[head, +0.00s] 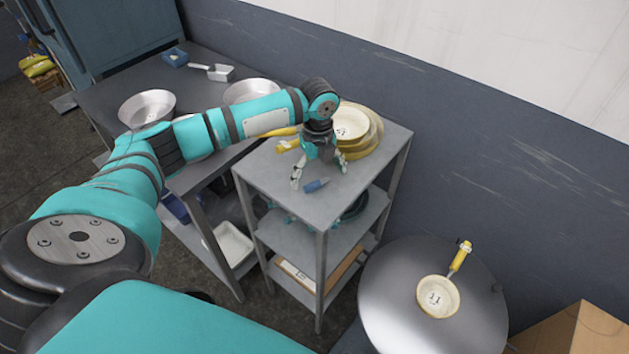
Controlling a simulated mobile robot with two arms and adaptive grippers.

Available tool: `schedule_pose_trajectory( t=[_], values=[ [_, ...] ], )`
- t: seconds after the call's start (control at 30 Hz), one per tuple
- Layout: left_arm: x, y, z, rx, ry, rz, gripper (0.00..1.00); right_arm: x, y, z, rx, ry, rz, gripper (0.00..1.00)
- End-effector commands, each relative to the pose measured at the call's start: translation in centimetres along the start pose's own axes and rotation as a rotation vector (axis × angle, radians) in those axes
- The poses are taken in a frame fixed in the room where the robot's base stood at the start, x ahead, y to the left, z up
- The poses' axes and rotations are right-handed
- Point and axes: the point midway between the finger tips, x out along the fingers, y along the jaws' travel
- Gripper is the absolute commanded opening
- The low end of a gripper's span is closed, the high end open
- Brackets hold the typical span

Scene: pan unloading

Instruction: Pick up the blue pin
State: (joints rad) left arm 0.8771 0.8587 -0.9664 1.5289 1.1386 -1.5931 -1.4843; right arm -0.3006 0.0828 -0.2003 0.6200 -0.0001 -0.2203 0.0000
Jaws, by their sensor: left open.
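The blue pin (316,185) lies on the grey top of the small shelf cart (361,189), near the middle of that top. My left gripper (320,179) points down from above, with its fingers apart. One fingertip is to the left of the pin and the other is to its upper right. Nothing is held between the fingers. I cannot tell how high the fingertips are above the cart top. My right gripper is not in view.
Yellow-edged pans (353,123) are stacked behind the gripper on the cart. A longer table to the left holds metal bowls (147,107) and a scoop (221,72). A round metal drum (393,297) at the lower right carries a small yellow-handled pan (438,297).

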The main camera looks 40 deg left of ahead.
Motion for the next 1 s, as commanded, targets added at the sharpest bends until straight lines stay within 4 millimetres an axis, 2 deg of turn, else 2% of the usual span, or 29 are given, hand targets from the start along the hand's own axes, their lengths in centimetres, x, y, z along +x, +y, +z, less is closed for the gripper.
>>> schedule_pose_trajectory(
  t=[0.03, 0.2, 0.43, 0.9, 0.97, 1.0],
  values=[
    [0.5, 0.1, 0.0, -0.001, 0.001, 0.003, 0.99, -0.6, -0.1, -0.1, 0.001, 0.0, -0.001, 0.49],
    [2.1, 0.1, 0.0, -0.001, 0.0, 0.0, 0.99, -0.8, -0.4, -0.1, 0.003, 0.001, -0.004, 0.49],
    [2.2, 0.0, 0.0, -0.001, -0.001, -0.001, 0.98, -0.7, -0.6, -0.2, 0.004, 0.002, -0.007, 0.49],
    [2.2, 0.0, 0.0, -0.001, -0.001, -0.001, 0.37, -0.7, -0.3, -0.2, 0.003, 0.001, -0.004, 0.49],
    [2.2, 0.0, 0.1, -0.001, -0.001, -0.002, 0.29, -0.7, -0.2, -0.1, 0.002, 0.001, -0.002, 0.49],
    [2.2, 0.0, 0.1, -0.001, -0.001, -0.002, 0.29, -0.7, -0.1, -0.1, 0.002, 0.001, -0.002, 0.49]
  ],
)
